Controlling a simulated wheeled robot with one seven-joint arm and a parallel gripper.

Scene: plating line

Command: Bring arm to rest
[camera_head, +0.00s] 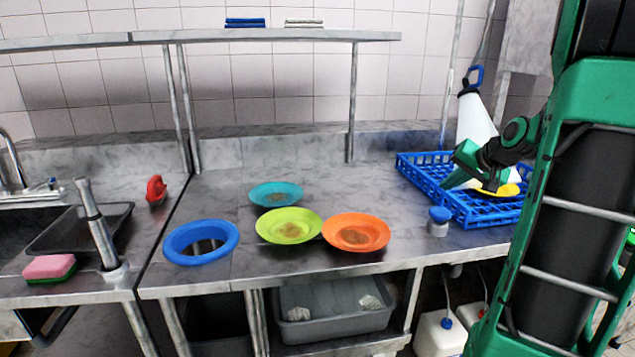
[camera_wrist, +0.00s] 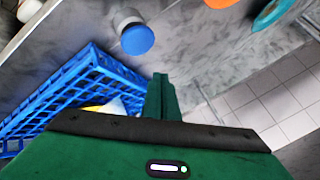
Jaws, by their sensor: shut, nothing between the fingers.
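My gripper (camera_head: 449,181) is green and shut, with nothing between its fingers. In the head view it hangs over the left part of the blue rack (camera_head: 468,214), in front of a white bottle. In the wrist view the shut fingers (camera_wrist: 160,92) point away from the camera, beside the blue rack (camera_wrist: 88,88). A yellow plate (camera_head: 505,190) lies in the rack, partly hidden by my wrist. It also shows in the wrist view (camera_wrist: 95,109).
Teal (camera_head: 276,196), lime (camera_head: 289,236) and orange (camera_head: 371,232) plates lie mid-counter, with brown stains. A blue ring (camera_head: 172,246) surrounds a counter hole.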

